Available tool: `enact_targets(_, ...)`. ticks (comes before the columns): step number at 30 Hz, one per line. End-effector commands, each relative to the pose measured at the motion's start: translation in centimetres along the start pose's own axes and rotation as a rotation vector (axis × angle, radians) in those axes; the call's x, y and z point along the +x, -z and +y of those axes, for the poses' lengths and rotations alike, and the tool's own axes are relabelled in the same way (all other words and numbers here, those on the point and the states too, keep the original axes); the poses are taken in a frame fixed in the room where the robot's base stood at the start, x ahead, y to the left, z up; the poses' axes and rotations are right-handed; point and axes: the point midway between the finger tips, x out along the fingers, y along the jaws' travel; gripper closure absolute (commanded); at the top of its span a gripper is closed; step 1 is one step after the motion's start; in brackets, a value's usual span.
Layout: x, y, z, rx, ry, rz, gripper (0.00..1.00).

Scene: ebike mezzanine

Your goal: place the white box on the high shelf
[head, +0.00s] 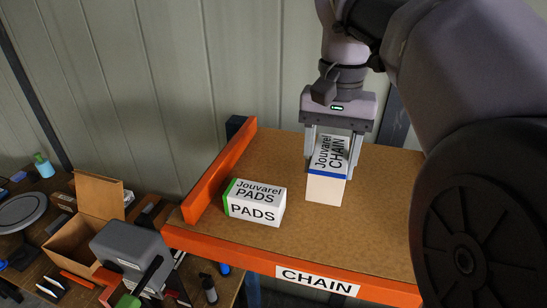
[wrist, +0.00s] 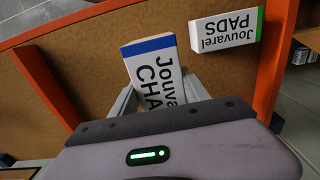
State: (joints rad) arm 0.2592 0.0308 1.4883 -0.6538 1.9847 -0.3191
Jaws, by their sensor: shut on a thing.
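A white box (head: 326,188) lettered "Jouvarel CHAIN", with a blue stripe, stands upright between the fingers of my gripper (head: 331,158). My gripper points down and is shut on it. In the wrist view the same box (wrist: 155,72) shows its lettered face and blue edge between the fingers (wrist: 162,95). The box is over the brown board of the high shelf (head: 380,230), behind the front beam's "CHAIN" label (head: 317,281). I cannot tell whether its bottom touches the board.
A white box lettered "Jouvarel PADS" (head: 254,204), with a green edge, sits on the shelf to the left. An orange side beam (head: 220,172) bounds the shelf at left; a panelled wall (head: 240,60) stands behind. A cluttered bench (head: 30,225) lies lower left. The board's right part looks clear.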

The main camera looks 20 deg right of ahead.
Motion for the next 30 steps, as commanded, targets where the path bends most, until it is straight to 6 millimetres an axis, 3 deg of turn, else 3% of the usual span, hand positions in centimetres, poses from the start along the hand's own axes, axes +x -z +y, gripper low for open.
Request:
enact_targets(3, 3.2, -0.1, 0.0, 0.001, 0.001, -0.001, 1.0)
enact_targets(10, 7.4, -0.1, 0.0, 0.0, 0.0, -0.001, 1.0)
enact_targets(23, 8.5, 0.0, 0.0, 0.001, 0.001, 0.001, 1.0)
enact_targets(24, 8.4, 0.0, 0.0, 0.001, 0.001, 0.0, 0.38)
enact_targets(26, 8.4, 0.0, 0.0, 0.001, 0.001, 0.0, 0.26)
enact_targets(30, 8.4, 0.0, 0.0, 0.001, 0.001, 0.0, 0.24)
